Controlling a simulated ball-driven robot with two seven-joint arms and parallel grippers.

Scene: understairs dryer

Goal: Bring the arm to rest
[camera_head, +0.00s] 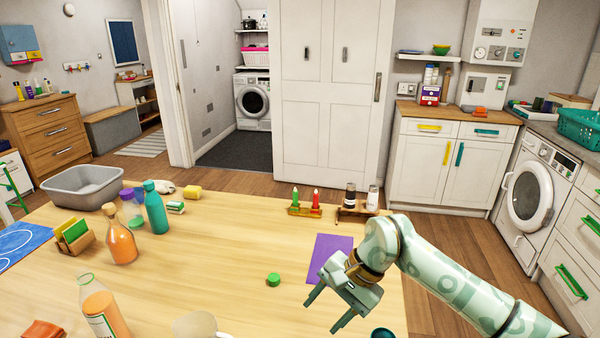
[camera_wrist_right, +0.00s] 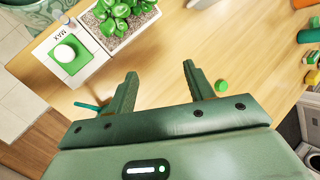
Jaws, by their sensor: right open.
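My right gripper (camera_head: 322,310) is open and empty above the right part of the wooden table (camera_head: 225,270). Its arm comes in from the lower right in the head view. In the right wrist view the two fingers (camera_wrist_right: 159,85) stand wide apart with only bare table top between them. A purple sheet (camera_head: 328,257) lies on the table beside the gripper, partly behind it. A small green round piece (camera_head: 273,280) lies to the left of the gripper; a green piece (camera_wrist_right: 221,86) also shows in the right wrist view. My left gripper is not in view.
Bottles (camera_head: 119,236) and a grey tub (camera_head: 83,187) stand on the table's left. A teal cup (camera_head: 382,333) is close by the gripper. A planter (camera_wrist_right: 118,25) shows in the wrist view. The table's middle is mostly clear.

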